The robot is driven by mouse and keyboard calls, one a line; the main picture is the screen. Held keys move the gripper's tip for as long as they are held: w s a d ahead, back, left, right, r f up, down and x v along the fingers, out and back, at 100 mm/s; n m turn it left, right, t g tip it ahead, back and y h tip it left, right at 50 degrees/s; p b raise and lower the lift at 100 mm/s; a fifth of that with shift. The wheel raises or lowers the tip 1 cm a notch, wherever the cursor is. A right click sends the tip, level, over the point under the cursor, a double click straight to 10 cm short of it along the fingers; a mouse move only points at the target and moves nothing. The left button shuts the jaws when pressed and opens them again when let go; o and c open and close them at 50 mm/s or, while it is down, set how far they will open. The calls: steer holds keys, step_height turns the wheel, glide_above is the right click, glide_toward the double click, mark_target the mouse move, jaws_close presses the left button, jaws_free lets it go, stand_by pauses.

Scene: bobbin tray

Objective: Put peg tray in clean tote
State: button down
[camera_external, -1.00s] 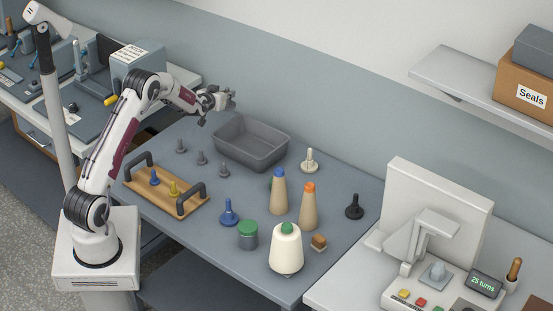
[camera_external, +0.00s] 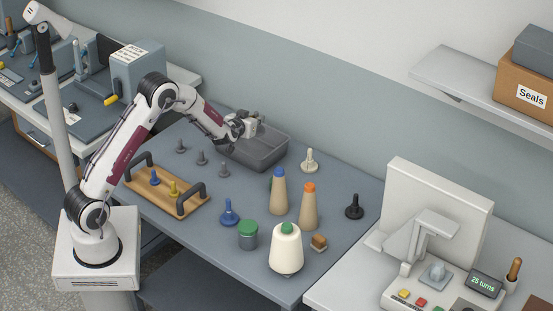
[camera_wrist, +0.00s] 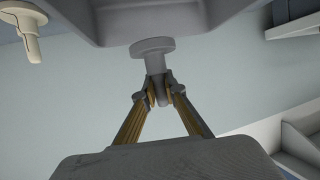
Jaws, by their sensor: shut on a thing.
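The peg tray (camera_external: 141,184) is a wooden board with two dark handles, flat on the bench near my base. A blue peg (camera_external: 155,179) and a yellow peg (camera_external: 174,189) stand on it. The tote (camera_external: 266,163) is an open grey bin at the back of the bench; its underside or wall fills the top of the wrist view (camera_wrist: 90,35). My gripper (camera_external: 250,128) is above the tote's back-left part, away from the peg tray. In the wrist view my gripper (camera_wrist: 160,95) is shut on a grey flanged peg (camera_wrist: 154,62).
Several grey pegs (camera_external: 201,158) stand between the peg tray and tote. A cream peg (camera_external: 309,161) stands right of the tote. A blue peg (camera_external: 229,214), tan cones (camera_external: 279,195), a green-topped can (camera_external: 247,237) and a cream spool (camera_external: 286,252) occupy the front and middle.

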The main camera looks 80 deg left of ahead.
steer(key=shift+a+r, duration=0.1)
stand_by(0.3)
glide_above(257, 154)
steer(key=shift+f, duration=3.05)
steer(key=shift+f, duration=0.15)
steer(key=shift+f, duration=1.75)
steer(key=shift+f, duration=0.1)
steer(key=c, duration=2.1)
jaws_free()
